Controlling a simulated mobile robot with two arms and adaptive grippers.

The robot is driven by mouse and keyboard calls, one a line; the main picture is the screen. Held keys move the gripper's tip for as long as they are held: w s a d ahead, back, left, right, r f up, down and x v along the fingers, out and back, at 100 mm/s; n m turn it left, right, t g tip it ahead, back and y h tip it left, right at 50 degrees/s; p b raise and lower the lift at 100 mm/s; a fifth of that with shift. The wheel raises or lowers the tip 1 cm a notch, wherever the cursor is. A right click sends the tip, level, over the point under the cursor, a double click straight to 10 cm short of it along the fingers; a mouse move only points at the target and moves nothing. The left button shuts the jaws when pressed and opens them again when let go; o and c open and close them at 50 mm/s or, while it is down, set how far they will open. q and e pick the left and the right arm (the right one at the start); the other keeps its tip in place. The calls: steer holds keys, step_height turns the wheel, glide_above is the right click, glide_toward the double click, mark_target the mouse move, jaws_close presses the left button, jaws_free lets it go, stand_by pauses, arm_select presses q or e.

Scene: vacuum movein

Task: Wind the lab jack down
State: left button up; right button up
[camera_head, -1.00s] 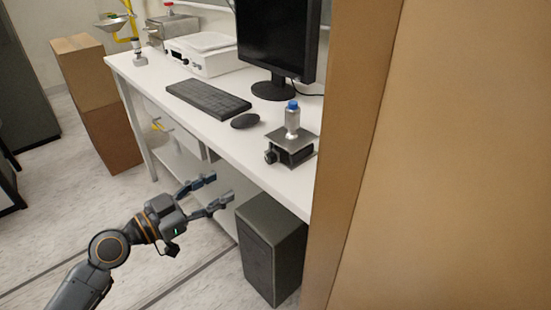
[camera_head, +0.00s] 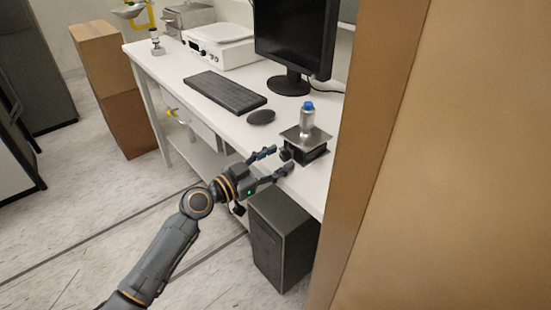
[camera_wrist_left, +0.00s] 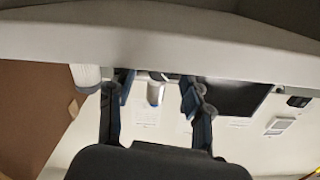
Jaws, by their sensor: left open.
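The lab jack (camera_head: 317,152) stands near the front edge of the white desk, with a metal top plate and a dark knob (camera_head: 285,154) on its left side. A clear bottle with a blue cap (camera_head: 307,117) stands upright on the plate. My left gripper (camera_head: 281,160) is open at the desk's front edge, its fingers close to the knob. I cannot tell whether they touch it. The bottle (camera_wrist_left: 155,93) shows between the fingers. My right gripper is not in view.
The desk (camera_head: 190,72) also holds a keyboard (camera_head: 225,92), a mouse (camera_head: 261,116) and a monitor (camera_head: 295,40). A dark computer case (camera_head: 280,240) stands on the floor below my gripper. A tall brown panel (camera_head: 440,160) closes off the right side.

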arm_select(q)
jaws_close()
steer(key=n+b, duration=0.1)
steer(key=n, duration=0.1)
steer(key=shift+f+n, duration=0.1)
steer(key=shift+n, duration=0.2)
steer(key=n+b, duration=0.1)
steer(key=n, duration=0.2)
jaws_free()
